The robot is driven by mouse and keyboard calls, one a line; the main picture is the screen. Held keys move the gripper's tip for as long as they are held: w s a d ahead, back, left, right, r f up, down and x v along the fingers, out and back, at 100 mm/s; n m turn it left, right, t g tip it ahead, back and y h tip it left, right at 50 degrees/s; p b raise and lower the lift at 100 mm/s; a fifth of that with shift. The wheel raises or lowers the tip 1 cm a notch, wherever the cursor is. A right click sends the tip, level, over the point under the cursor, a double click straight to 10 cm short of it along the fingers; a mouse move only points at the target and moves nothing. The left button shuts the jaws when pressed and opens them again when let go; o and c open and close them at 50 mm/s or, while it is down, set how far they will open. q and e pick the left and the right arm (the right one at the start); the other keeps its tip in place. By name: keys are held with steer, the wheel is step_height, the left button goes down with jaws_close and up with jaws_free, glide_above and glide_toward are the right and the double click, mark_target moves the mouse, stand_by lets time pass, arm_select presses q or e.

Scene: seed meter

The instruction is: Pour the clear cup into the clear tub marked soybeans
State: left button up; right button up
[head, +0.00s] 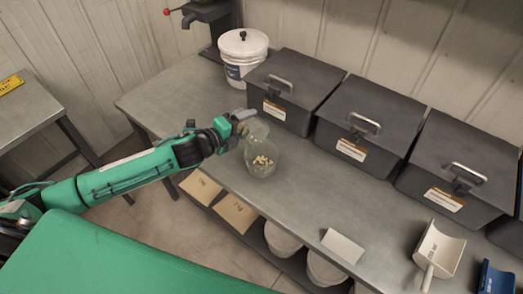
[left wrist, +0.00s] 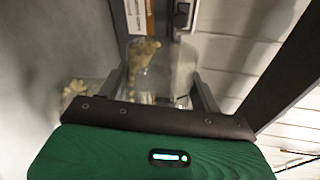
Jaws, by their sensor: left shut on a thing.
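My left gripper (head: 243,120) is shut on the clear cup (head: 256,129), which is tilted just above the clear tub (head: 263,172). In the left wrist view the clear cup (left wrist: 158,72) sits between the two fingers (left wrist: 160,88), with pale yellow beans inside it along its left side. The tub stands on the grey bench and holds a small heap of pale yellow beans. Beans also show at the left of the left wrist view (left wrist: 74,92). I cannot read any marking on the tub. My right gripper is not in view.
Several dark lidded bins (head: 366,120) line the back of the bench (head: 300,200). A white lidded bucket (head: 242,52) stands at the back left. A white card (head: 343,246), a cream scoop (head: 440,249) and a blue scoop (head: 496,279) lie at the right. The bench left of the tub is clear.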

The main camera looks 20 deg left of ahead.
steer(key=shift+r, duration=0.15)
arm_select(q)
steer(key=shift+r, duration=0.1)
steer(key=shift+s+d+r, duration=0.1)
steer(key=shift+s, duration=0.05)
steer(key=shift+m, duration=0.3)
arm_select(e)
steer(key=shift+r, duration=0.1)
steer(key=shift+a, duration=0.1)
arm_select(q)
steer(key=shift+p, duration=0.3)
steer(key=shift+d+r, duration=0.15)
steer(key=shift+m, duration=0.3)
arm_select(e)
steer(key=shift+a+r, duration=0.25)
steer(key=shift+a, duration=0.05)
arm_select(q)
steer(key=shift+y, duration=0.3)
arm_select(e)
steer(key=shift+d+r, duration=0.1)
